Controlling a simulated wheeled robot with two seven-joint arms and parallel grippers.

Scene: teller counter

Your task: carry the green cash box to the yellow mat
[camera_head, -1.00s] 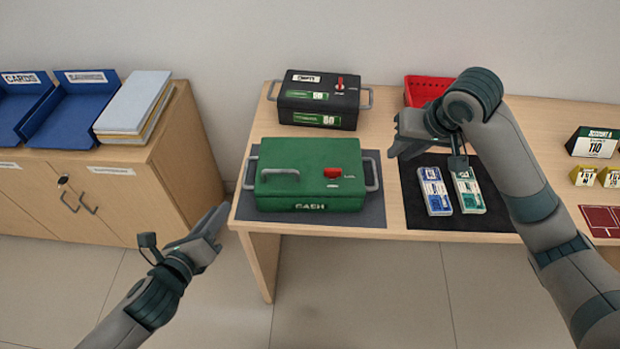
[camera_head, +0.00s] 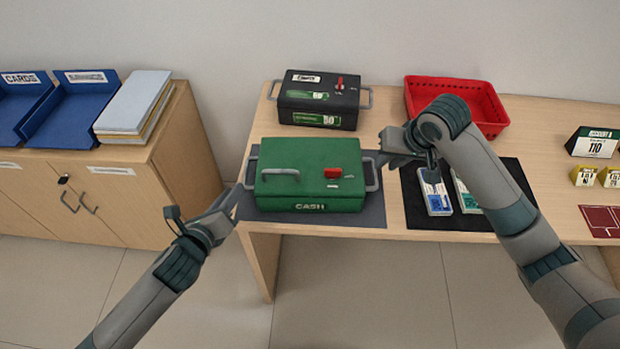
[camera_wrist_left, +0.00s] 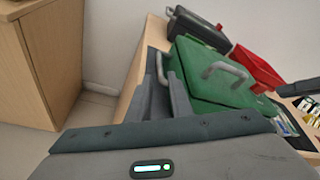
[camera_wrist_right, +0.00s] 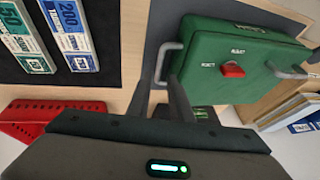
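The green cash box (camera_head: 310,178) sits upright on a dark grey mat (camera_head: 350,219) near the front left of the counter. It has a side handle at each end, a top handle and a red latch. My left gripper (camera_head: 240,192) is at its left side handle (camera_wrist_left: 161,68), fingers apart with the handle near their tips. My right gripper (camera_head: 384,153) is at its right side handle (camera_wrist_right: 164,60), fingers apart on either side of it. Whether either gripper touches its handle cannot be told. No yellow mat is in view.
A black box (camera_head: 318,101) stands close behind the cash box. A red basket (camera_head: 460,98) is at the back. A black mat (camera_head: 490,222) with banded note bundles lies to the right. A wooden cabinet (camera_head: 185,165) with blue trays stands left, across a gap.

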